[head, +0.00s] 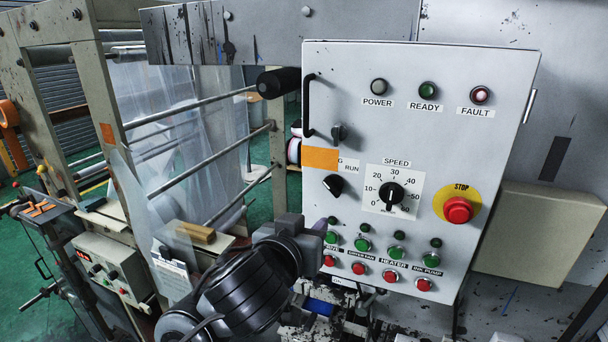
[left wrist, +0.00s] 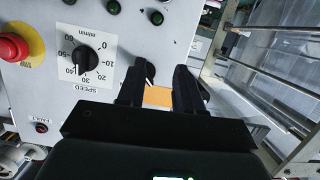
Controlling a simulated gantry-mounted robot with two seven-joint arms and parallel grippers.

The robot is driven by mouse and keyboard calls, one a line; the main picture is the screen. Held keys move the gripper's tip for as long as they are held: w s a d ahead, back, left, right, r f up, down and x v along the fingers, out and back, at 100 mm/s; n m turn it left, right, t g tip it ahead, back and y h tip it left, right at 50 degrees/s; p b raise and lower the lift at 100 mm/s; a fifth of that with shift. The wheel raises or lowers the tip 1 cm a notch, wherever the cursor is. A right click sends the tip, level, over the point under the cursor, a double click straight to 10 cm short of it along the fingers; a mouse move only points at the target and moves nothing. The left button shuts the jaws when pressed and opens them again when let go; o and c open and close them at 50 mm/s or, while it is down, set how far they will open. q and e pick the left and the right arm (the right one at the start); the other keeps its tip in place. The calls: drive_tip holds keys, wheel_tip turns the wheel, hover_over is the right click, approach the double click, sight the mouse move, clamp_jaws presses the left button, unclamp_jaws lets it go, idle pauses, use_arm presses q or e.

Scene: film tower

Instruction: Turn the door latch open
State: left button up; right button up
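The door latch (head: 339,133) is a small dark knob on the grey cabinet door (head: 440,150), near its left edge, just above an orange label (head: 320,158). My left gripper (head: 322,228) is low at the door's left edge, below the latch and the black selector switch (head: 333,185). In the left wrist view my left gripper (left wrist: 158,82) has its two dark fingers apart, with the selector switch (left wrist: 146,74) and the orange label (left wrist: 157,96) showing between them. The latch is not visible there. My right gripper is not in view.
A black bar handle (head: 309,105) stands out at the door's upper left. A speed dial (head: 390,196), green and red buttons and a red stop button (head: 458,209) project from the door. A roller frame (head: 200,120) with clear film stands to the left.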

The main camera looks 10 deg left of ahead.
sight(336, 134)
use_arm(q)
drive_tip(key=s+r+t, duration=0.3)
drive_tip(key=r, duration=1)
drive_tip(key=shift+m+h, duration=0.4)
drive_tip(key=x, duration=0.3)
drive_tip(key=p+x, duration=0.1)
drive_tip(key=x, duration=0.2)
drive_tip(key=r+x, duration=0.1)
drive_tip(key=x, duration=0.2)
drive_tip(key=shift+d, duration=0.45)
drive_tip(key=shift+w+d+f+p, duration=0.1)
drive_tip(key=shift+w+p, duration=0.1)
drive_tip(key=shift+w, duration=0.15)
drive_tip(key=shift+w+d+f+p, duration=0.1)
drive_tip(key=shift+w+p, duration=0.05)
drive_tip(key=shift+w, duration=0.2)
clamp_jaws()
